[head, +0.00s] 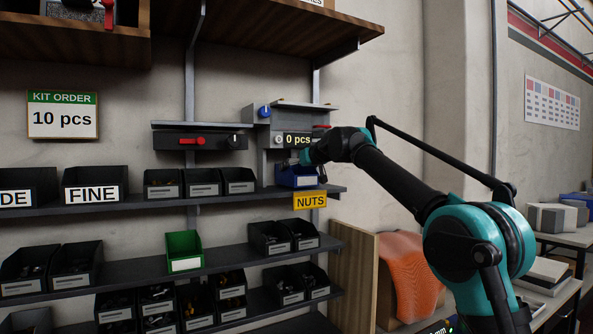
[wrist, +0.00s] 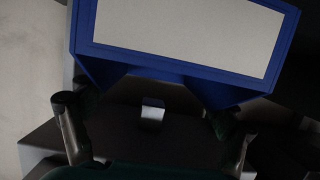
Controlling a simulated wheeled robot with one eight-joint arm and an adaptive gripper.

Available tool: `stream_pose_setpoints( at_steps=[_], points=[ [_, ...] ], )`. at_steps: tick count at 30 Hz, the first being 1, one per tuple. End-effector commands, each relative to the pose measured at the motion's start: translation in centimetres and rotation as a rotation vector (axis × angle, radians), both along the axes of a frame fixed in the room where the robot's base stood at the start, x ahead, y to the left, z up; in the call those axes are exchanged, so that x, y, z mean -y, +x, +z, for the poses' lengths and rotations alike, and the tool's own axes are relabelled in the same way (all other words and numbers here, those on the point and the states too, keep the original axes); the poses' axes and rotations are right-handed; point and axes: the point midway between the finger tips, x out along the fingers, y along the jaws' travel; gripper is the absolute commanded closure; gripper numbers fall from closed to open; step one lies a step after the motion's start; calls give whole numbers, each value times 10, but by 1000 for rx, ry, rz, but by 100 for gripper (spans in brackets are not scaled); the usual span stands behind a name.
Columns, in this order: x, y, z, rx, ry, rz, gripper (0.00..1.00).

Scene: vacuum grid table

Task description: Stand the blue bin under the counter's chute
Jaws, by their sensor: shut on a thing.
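The blue bin (head: 297,178) is at the right end of the upper shelf, below the grey counter (head: 290,110) with its "0 pcs" display. It looks upright; I cannot tell whether it touches the shelf. In the wrist view the bin (wrist: 180,58) fills the top, with its pale label panel facing me. My gripper (wrist: 148,108) is shut on the blue bin; its fingers show below and to the sides of the panel. In the head view my wrist hides part of the counter and the space above the bin. The chute's mouth cannot be made out.
A yellow NUTS label (head: 310,201) marks the shelf edge below the bin. Black bins (head: 202,183) stand to the left, and a green bin (head: 183,251) is on the shelf below. A dark unit with a red handle (head: 198,141) is left of the counter.

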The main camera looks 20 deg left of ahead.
Motion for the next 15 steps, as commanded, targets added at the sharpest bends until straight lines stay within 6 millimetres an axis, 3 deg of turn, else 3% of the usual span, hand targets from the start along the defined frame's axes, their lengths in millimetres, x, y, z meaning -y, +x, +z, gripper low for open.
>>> stream_pose_setpoints(
  at_steps=[14, 15],
  points=[
    [0, 0, -9, 0, 0, 0, 51],
    [0, 0, -9, 0, 0, 0, 11]
  ],
)
